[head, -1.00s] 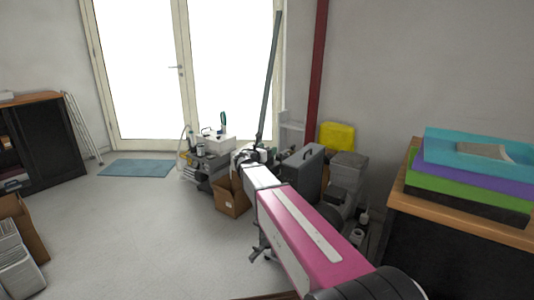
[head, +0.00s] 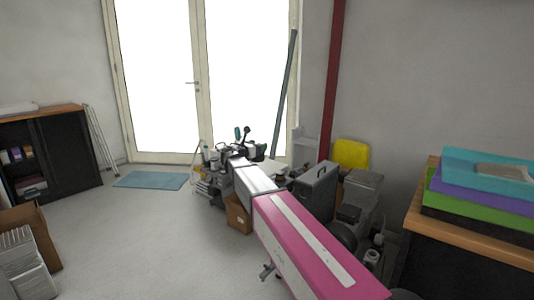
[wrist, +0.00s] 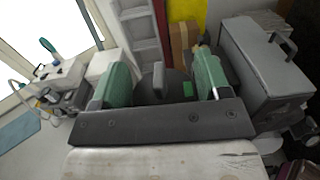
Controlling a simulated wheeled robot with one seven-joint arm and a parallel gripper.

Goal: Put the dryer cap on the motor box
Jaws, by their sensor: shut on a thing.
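My gripper (wrist: 161,82) has its two green-padded fingers wide apart and shut on a dark grey round piece (wrist: 180,88) with an upright grey knob, which looks like the dryer cap. The cap is held up between the fingers, with its lower part hidden behind the dark gripper bar. In the head view my gripper (head: 242,150) is at the far end of my pink and white arm, and the cap is too small to make out clearly. A white box (wrist: 62,77) with a teal-handled part, possibly the motor box, stands left of my gripper in the wrist view. In the head view my arm largely hides it.
A grey case (head: 315,188) and a yellow item (head: 351,154) stand right of my arm. A cardboard box (head: 238,214) is on the floor below it. A grey pole (head: 284,95) leans by the glass doors.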

